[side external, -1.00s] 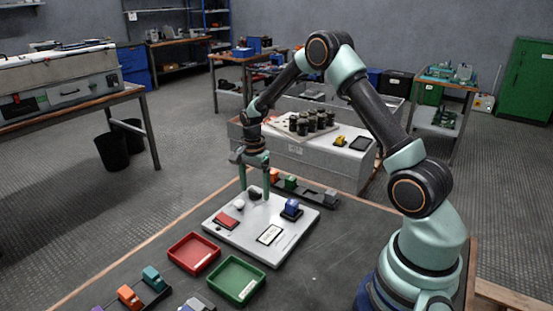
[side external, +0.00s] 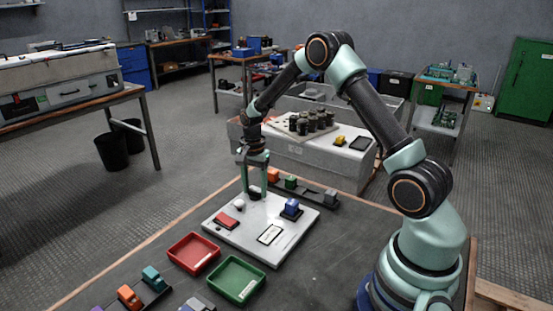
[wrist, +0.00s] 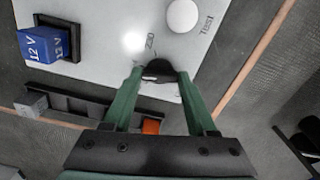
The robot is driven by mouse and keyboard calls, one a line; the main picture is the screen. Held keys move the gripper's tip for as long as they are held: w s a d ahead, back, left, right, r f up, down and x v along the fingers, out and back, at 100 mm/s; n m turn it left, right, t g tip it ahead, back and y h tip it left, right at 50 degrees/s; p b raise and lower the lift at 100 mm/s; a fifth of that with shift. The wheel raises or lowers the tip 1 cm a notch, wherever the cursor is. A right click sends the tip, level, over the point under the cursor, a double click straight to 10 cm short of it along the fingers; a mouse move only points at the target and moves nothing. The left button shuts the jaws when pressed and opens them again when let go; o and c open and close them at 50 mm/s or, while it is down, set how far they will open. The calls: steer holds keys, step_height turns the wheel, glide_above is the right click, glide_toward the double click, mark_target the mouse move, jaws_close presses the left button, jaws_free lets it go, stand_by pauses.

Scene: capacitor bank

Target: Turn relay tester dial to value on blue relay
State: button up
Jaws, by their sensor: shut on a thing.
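The relay tester is a light grey panel (side external: 234,235) on the table. Its dark dial (wrist: 158,70) sits between the fingers of my gripper (wrist: 158,76), which is shut on it. In the side view my gripper (side external: 255,194) points straight down at the panel's far edge. A mark reading 230 stands by the dial in the wrist view; where the dial points is not clear. The blue relay (wrist: 38,47) is marked 12 V and sits in a dark socket; it also shows in the side view (side external: 292,206). A white round knob (wrist: 183,16) is beside the word TEST.
A red pad (side external: 226,221) and a framed label (side external: 270,235) are on the panel. A red tray (side external: 194,253) and a green tray (side external: 236,280) lie in front. A dark rack (side external: 318,197) with coloured relays stands behind. More relays sit at front left.

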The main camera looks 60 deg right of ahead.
mark_target(255, 191)
steer(key=n, duration=0.5)
steer(key=shift+r+n, duration=0.1)
steer(key=shift+n, duration=2.2)
steer(key=o, duration=1.4)
steer(key=shift+c, duration=0.2)
step_height(255, 191, up, 12)
steer(key=shift+r, duration=0.1)
